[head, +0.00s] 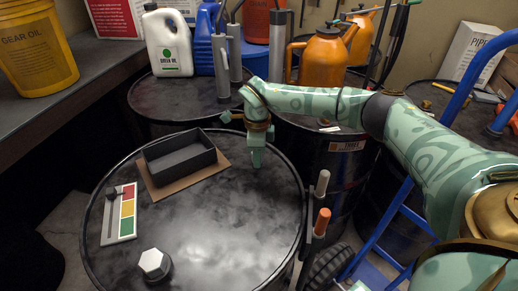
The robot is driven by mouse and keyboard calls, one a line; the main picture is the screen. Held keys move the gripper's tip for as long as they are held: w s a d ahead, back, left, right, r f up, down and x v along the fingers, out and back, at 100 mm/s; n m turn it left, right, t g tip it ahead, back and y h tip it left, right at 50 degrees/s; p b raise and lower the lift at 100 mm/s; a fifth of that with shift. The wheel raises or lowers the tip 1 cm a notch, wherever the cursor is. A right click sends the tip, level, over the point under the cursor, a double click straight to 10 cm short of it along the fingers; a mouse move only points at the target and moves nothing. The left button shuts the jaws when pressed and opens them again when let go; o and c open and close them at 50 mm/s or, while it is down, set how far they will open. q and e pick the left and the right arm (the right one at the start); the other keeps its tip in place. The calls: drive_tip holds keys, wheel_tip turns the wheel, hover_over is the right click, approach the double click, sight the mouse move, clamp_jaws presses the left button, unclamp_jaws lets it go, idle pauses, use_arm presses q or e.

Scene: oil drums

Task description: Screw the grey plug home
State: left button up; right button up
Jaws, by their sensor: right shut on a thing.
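My right gripper (257,160) points down at the far right part of the near black drum's lid (215,225). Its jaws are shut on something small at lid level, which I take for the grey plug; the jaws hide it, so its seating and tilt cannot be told. A pale hexagonal cap (154,263) on a dark round base sits at the lid's near left edge, apart from the gripper. My left gripper is not in view.
On the lid are a black open tray (180,158) on a brown board and a red-yellow-green gauge card (121,212). Grey and orange-handled tools (321,221) hang at the right rim. Drums with jugs and oil cans (324,60) stand behind; a blue hand truck (385,235) is right.

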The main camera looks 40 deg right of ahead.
drive_tip(key=shift+m, duration=0.3)
drive_tip(key=m+p, duration=0.2)
drive_tip(key=m, duration=0.1)
drive_tip(key=shift+s+r, duration=0.1)
drive_tip(key=shift+r, duration=0.25)
drive_tip(key=m+p, duration=0.1)
drive_tip(key=m, duration=0.1)
drive_tip(key=shift+f+m, duration=0.2)
drive_tip(key=shift+m, duration=0.2)
drive_tip(key=shift+f, duration=0.15)
